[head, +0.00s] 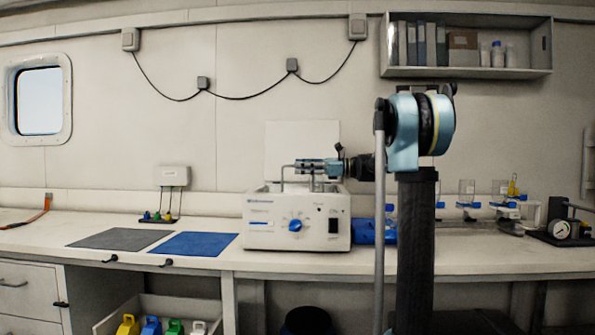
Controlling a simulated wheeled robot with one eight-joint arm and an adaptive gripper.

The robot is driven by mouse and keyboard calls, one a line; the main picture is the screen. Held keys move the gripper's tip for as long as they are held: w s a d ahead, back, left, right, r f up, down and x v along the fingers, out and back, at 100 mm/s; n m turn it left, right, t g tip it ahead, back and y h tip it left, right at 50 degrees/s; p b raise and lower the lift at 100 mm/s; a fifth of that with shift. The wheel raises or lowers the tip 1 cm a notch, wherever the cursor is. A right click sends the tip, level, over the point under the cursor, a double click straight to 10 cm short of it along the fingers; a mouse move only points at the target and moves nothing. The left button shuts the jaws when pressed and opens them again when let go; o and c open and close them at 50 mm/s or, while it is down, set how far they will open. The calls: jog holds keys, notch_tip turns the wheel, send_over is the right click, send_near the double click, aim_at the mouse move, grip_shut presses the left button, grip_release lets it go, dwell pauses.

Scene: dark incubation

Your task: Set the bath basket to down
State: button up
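The bath (296,236) is a white box with a blue dial and a dark switch on its front, standing on the bench at the middle of the head view. Its white lid (302,138) stands up behind it. A thin grey wire part, which looks like the basket handle (283,177), rises above the bath's top; the basket itself is hidden inside. My gripper (305,166) reaches in from the right, level with the top of this wire and overlapping it in the picture. I cannot tell whether it touches the wire, or whether its fingers are open or shut.
My arm blocks part of the bench to the right of the bath. A grey mat (118,239) and a blue mat (194,244) lie flat to the left. Clear vessels (466,190) and a gauge (561,229) stand at right. A shelf (470,72) hangs above.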

jog(key=shift+a, duration=0.95)
grip_shut()
